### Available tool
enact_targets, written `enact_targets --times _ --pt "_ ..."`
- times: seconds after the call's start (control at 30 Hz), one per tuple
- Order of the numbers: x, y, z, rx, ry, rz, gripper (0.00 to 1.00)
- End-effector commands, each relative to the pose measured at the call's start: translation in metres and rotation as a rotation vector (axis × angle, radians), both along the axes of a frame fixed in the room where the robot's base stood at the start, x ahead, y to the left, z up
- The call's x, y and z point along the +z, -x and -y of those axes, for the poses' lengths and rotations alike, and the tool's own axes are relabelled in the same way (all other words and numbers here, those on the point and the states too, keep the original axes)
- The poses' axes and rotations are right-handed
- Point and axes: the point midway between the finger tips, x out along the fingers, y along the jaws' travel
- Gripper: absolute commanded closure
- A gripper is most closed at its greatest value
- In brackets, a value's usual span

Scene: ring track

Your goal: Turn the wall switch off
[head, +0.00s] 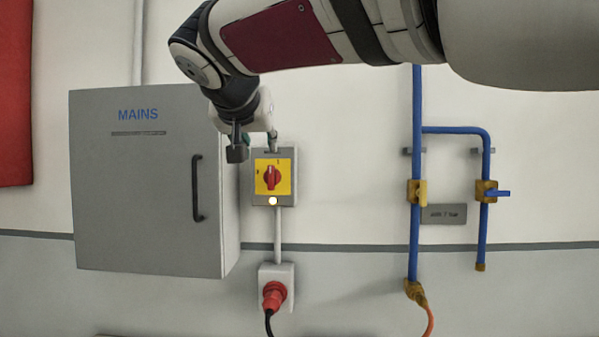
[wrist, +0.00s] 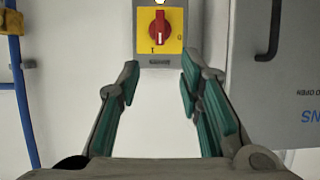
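The wall switch (head: 273,178) is a grey box with a yellow plate and a red rotary knob (head: 271,178). The knob stands upright, with a mark "I" near its top and another mark at the left. A lamp (head: 273,201) below it glows. The switch shows upside down at the top of the wrist view (wrist: 160,30), knob upright. My gripper (head: 255,145) is in front of and just above the switch in the head view. In the wrist view my gripper (wrist: 159,82) is open and empty, its fingers apart, with the switch beyond the fingertips.
A grey MAINS cabinet (head: 145,190) with a black handle (head: 197,188) stands close left of the switch. A red plug (head: 274,294) sits in a socket below. Blue pipes (head: 415,150) with valves run at the right. Bare wall lies between.

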Motion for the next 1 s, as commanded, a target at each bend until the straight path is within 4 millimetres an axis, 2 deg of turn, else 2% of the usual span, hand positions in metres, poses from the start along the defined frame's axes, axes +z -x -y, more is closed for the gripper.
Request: enact_targets --times 0.23,0.7,0.83,1.0 --pt "-0.008 -0.023 -0.001 -0.002 -0.004 0.004 0.67" --pt "-0.042 -0.104 0.002 -0.002 -0.004 0.003 0.67" --pt "-0.047 -0.118 0.003 -0.001 -0.004 0.003 0.67" --pt "-0.050 -0.126 0.003 -0.001 -0.004 0.004 0.67"
